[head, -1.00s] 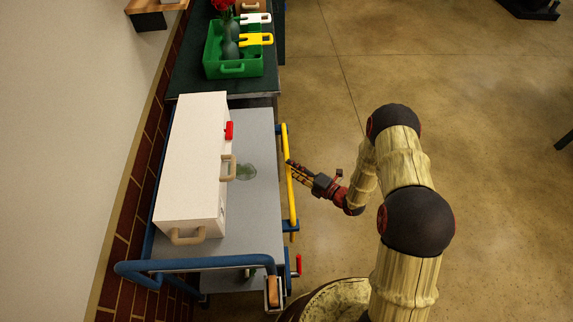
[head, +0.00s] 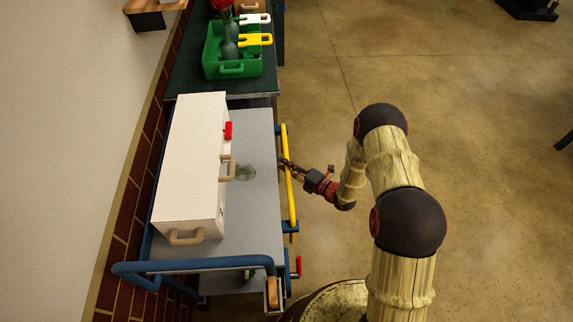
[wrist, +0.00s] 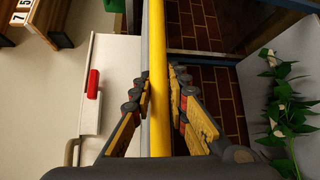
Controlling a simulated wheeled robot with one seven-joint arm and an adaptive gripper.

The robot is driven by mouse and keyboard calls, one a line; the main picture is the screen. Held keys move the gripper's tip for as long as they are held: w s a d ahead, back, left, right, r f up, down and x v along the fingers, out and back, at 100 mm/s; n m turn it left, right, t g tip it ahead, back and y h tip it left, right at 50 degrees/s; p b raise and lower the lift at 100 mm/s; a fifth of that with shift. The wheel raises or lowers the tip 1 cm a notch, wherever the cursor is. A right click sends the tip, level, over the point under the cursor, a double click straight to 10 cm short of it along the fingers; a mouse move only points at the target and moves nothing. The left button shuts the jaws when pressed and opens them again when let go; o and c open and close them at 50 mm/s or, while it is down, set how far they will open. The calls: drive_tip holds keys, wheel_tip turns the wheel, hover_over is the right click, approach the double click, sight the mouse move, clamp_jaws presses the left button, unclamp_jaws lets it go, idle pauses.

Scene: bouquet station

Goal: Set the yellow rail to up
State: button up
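The yellow rail (head: 291,185) runs lengthwise along the right side of a blue-framed cart, low beside its grey top. In the wrist view the rail (wrist: 158,45) runs up the middle of the picture. My gripper (head: 285,162) is at the rail, on the cart's right side. In the wrist view my gripper (wrist: 160,78) has one finger on each side of the rail, with both fingertips close in against it. The exact contact is partly hidden behind the fingers.
A green crate (head: 232,70) stands on the bench behind. A leafy plant (wrist: 285,105) shows at right. Floor to the right is clear.

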clamp_jaws()
idle(0.3)
wheel_tip(320, 180, up, 14)
drive_tip(key=p, duration=0.9)
drive_tip(key=shift+w+f, duration=0.15)
drive_tip(key=shift+o, duration=1.2)
unclamp_jaws()
drive_tip(key=o, duration=0.3)
drive_tip(key=shift+o, duration=0.2)
drive_tip(key=shift+f, duration=0.1)
